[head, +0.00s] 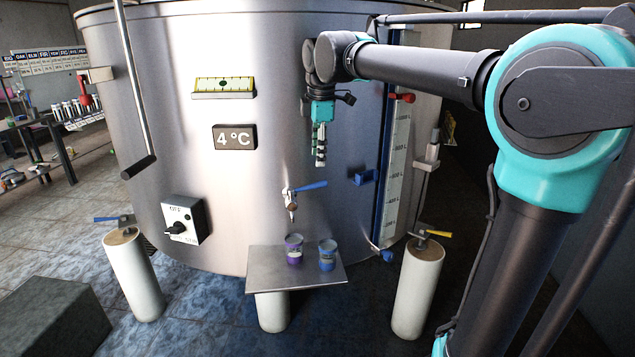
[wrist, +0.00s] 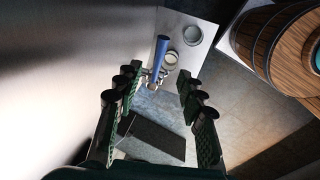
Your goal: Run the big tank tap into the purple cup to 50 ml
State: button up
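The big steel tank (head: 255,130) fills the middle of the head view. Its tap (head: 291,205) has a blue lever handle (head: 311,187) pointing right; the blue lever also shows in the wrist view (wrist: 160,52). The purple cup (head: 294,249) stands upright on a small metal shelf (head: 262,268), under or nearly under the spout. Whether it holds liquid cannot be seen. A blue cup (head: 327,255) stands to its right. My gripper (head: 320,160) points down, above and slightly right of the tap lever, apart from it. Its fingers look apart and empty in the wrist view (wrist: 158,110).
A level gauge (head: 393,170) with a red valve runs down the tank's right. A switch box (head: 184,220) is on its left. Posts with a blue-handled valve (head: 115,220) and a yellow-handled valve (head: 432,233) flank the shelf. A wooden barrel (wrist: 285,45) shows in the wrist view.

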aim_at(314, 186)
jog(key=f, duration=0.3)
jog(key=w+f, duration=0.1)
jog(key=f, duration=0.2)
jog(key=w+f, duration=0.1)
jog(key=f, duration=0.3)
jog(key=shift+a, duration=0.2)
jog(key=shift+c, duration=0.6)
grip_shut()
